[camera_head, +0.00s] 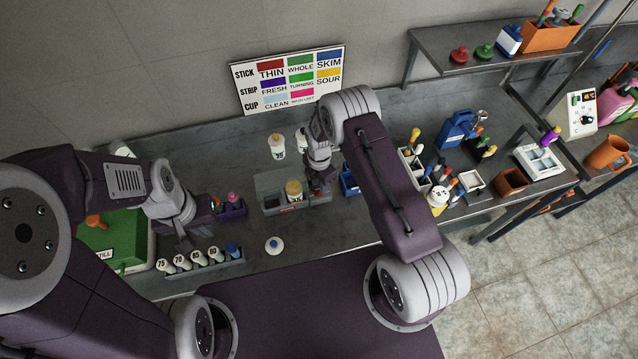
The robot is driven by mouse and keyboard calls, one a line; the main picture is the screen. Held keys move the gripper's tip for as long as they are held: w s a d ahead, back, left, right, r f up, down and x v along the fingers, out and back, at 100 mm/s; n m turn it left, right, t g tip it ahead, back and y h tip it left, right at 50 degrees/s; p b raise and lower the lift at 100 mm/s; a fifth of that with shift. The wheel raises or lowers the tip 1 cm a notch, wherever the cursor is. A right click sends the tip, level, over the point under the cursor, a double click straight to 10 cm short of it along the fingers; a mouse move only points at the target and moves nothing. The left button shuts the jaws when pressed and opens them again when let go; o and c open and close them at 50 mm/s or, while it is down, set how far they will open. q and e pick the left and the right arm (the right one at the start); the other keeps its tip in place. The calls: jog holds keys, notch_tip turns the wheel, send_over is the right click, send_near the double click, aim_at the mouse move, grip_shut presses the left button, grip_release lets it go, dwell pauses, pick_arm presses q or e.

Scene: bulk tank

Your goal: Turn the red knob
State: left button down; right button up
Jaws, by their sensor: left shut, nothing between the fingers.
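A small red knob-shaped object (459,55) sits on the wall shelf at the upper right, beside a similar green one (484,52). I cannot tell whether it is the knob named in the task. My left gripper (187,243) is shut and empty, just behind the row of numbered vials at the left. My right gripper (320,190) points down at the right end of a grey tray (268,188) at the bench's middle. Its fingers are too small and dark to tell whether they are open. Both grippers are far from the red object.
An orange handle-like part (95,221) stands on a green-topped box (118,240) at the left. A numbered vial rack (205,263) and a small white bottle (274,245) stand near the front edge. Bottles, racks and an orange jug (606,152) crowd the right. Bare bench lies around the middle.

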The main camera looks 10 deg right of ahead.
jog(key=shift+d+f, duration=0.1)
jog(key=shift+f, duration=1.05)
grip_shut()
